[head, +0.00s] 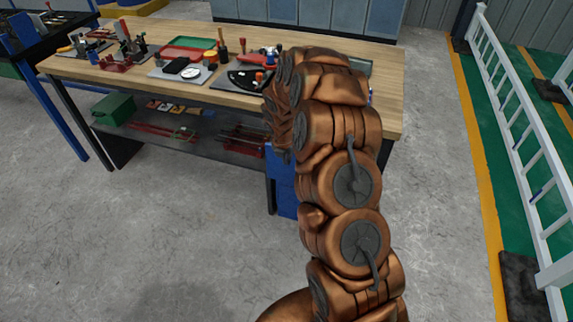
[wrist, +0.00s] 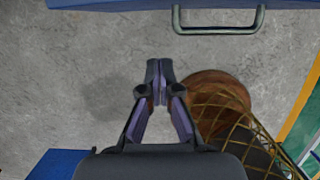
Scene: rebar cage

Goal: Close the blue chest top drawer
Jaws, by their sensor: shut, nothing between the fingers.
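The blue chest (head: 287,188) shows under the right end of the workbench in the head view, mostly hidden behind my arm. In the wrist view a blue front edge (wrist: 120,5) with a grey bar handle (wrist: 218,29) crosses the top; I cannot tell for sure which drawer it belongs to or how far it stands out. My gripper (wrist: 158,70) is shut and empty, its fingertips apart from the handle, below and left of it in the picture. The gripper is hidden behind my arm in the head view.
The wooden workbench (head: 150,68) carries several tools and trays, with a green box (head: 113,108) on its lower shelf. Another blue surface (wrist: 55,164) shows at the lower left of the wrist view. Grey floor is clear in front; a white railing (head: 525,140) stands right.

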